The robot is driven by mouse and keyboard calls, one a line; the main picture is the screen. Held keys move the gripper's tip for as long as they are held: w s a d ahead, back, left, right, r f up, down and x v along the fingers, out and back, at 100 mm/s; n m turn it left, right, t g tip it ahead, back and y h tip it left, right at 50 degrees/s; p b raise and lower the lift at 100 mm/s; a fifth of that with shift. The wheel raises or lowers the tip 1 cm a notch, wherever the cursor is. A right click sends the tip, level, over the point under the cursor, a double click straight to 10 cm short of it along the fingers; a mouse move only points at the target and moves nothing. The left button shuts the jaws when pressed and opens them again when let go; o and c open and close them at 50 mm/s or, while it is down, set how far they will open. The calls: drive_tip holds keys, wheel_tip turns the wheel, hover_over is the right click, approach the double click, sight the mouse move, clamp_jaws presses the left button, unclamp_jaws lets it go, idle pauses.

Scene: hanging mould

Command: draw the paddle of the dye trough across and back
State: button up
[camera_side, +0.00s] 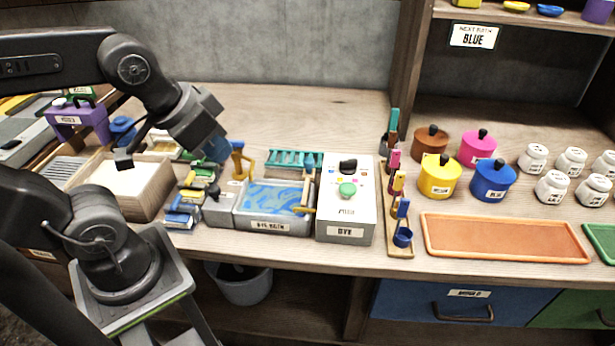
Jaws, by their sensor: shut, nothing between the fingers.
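The dye trough (270,226) is a grey box labelled "DYE BATH" in the middle of the bench, with swirled blue liquid in it. A tan wooden piece at its right end looks like the paddle (307,208); part of it stands over the rim.
A white control box (345,222) marked "DYE" stands close against the trough's right side. A yellow stand (240,160) and a teal rack (294,159) are behind the trough. Several small coloured clips (184,214) lie to its left. Lidded pots and an orange tray (505,238) are farther right.

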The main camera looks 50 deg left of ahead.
drive_tip(key=shift+o, duration=1.4)
drive_tip(key=shift+w+a+r, duration=0.1)
drive_tip(key=shift+w+r, duration=0.1)
drive_tip(key=shift+w, duration=0.2)
drive_tip(key=o, duration=0.5)
drive_tip(key=shift+g, duration=0.9)
drive_tip(key=w, duration=0.2)
drive_tip(key=w+a+r, duration=0.1)
drive_tip(key=w, duration=0.3)
drive_tip(key=shift+w+a+r, duration=0.2)
drive_tip(key=shift+w+a, duration=0.1)
drive_tip(key=shift+w, duration=0.1)
drive_tip(key=shift+c, duration=0.2)
drive_tip(key=shift+o, duration=1.4)
drive_tip(key=w+a+g, duration=0.1)
drive_tip(key=w+a, duration=0.1)
drive_tip(key=w, duration=0.4)
drive_tip(key=shift+f, duration=0.3)
drive_tip(key=g, duration=0.3)
hover_over(309, 160)
wheel_tip(309, 160, down, 7)
wheel_tip(309, 160, down, 14)
drive_tip(key=shift+a+f, duration=0.1)
drive_tip(key=shift+f, duration=0.1)
drive_tip(key=shift+c, duration=0.2)
clamp_jaws()
